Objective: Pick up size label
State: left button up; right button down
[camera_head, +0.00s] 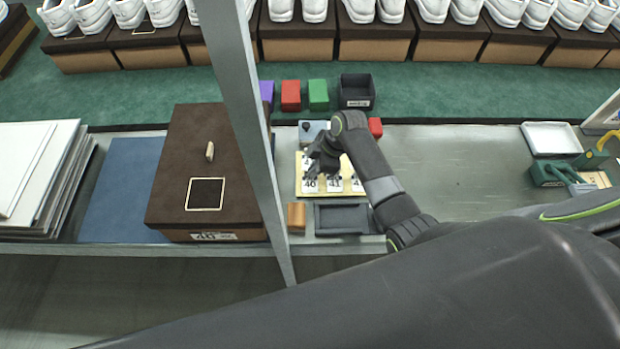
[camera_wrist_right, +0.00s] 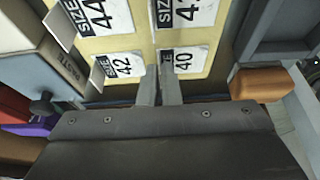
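A pale yellow board (camera_head: 298,186) on the bench holds several white size labels with black numbers. My right gripper (camera_head: 318,168) reaches down over it and covers part of it. In the right wrist view, the fingers of my right gripper (camera_wrist_right: 159,74) are close together at the edge of the size 40 label (camera_wrist_right: 192,56). They appear shut on that label's upright tab, which they hide. The label still lies in line with its neighbours. The size 42 label (camera_wrist_right: 124,66) is beside it, with its tab standing clear. My left gripper is out of view.
A brown shoebox (camera_head: 170,205) stands left of the board, behind a grey metal post (camera_head: 244,110). A dark tray (camera_head: 342,232) and an orange-brown block (camera_head: 296,217) sit in front. Red, green and purple blocks are behind. The bench to the right is mostly clear.

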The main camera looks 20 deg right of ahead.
dwell(0.4)
notch_tip(320, 180, up, 10)
jog(key=shift+b, duration=0.4)
jog(key=shift+d, duration=0.1)
dwell(0.6)
